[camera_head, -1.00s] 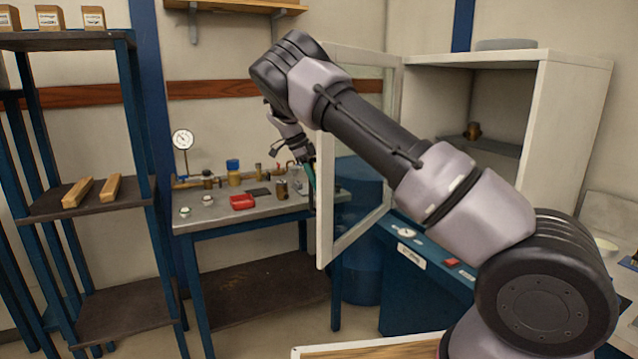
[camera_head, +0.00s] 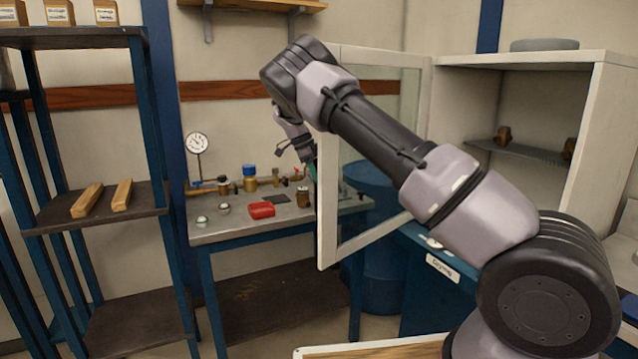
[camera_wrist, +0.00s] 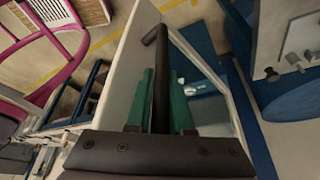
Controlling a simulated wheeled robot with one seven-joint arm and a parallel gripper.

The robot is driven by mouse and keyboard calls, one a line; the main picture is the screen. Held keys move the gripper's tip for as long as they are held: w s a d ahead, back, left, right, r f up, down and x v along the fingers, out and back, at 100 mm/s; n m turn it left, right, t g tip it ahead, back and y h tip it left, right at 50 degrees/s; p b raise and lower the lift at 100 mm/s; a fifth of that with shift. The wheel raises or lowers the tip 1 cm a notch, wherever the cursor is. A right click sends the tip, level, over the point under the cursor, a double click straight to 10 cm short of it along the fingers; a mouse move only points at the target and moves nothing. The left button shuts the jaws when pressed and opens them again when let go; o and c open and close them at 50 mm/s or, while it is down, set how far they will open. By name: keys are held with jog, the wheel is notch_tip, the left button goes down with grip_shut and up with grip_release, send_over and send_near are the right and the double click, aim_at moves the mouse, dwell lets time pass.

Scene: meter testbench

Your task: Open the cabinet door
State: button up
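The white cabinet (camera_head: 612,120) stands at the right with its front open, and small brown items show on its inner shelf. Its door (camera_head: 327,225), a white frame with a glass pane, is swung wide open towards me. My gripper (camera_head: 313,172) is at the door's free edge, partly hidden by the frame. In the wrist view, the green fingers of my gripper (camera_wrist: 162,108) are closed around the dark door handle (camera_wrist: 160,70), one on each side. The door's frame and glass also show there (camera_wrist: 122,85). My arm hides part of the door and the cabinet's lower front.
A workbench (camera_head: 225,232) with a dial gauge (camera_head: 197,145) and a red tray (camera_head: 261,210) stands behind the door. A blue drum (camera_head: 385,270) stands beyond the pane. A shelf rack (camera_head: 150,205) is at the left. A blue base unit (camera_head: 425,300) sits below the cabinet.

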jog(key=o, duration=0.4)
jog(key=shift+r, duration=0.1)
jog(key=v, duration=1)
jog(key=shift+a+r, duration=0.2)
jog(key=shift+r, duration=0.1)
